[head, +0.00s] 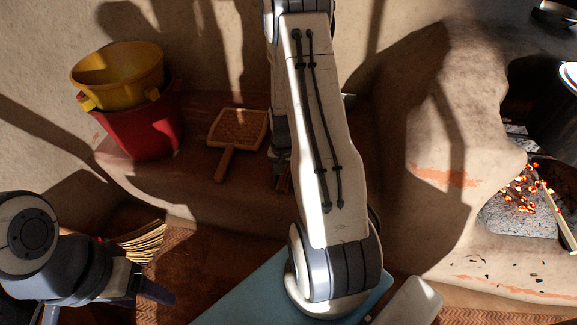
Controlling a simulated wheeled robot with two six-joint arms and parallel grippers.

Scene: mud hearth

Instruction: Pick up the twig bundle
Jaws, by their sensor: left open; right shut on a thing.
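The twig bundle (285,181) shows only as a few thin brown sticks on the raised earthen ledge, mostly hidden by my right arm. My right gripper (281,168) points down at them, partly covered by my forearm, and is shut on the bundle. Whether the bundle touches the ledge or is lifted cannot be seen. My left gripper (112,306) is open and empty at the lower left, well away from the bundle.
A red bucket (142,128) with a yellow basin (112,72) inside stands left on the ledge (190,196). A wooden scoop (237,130) lies between bucket and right arm. Straw bristles (143,241) are beside my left gripper. A hearth with glowing embers (522,190) is right.

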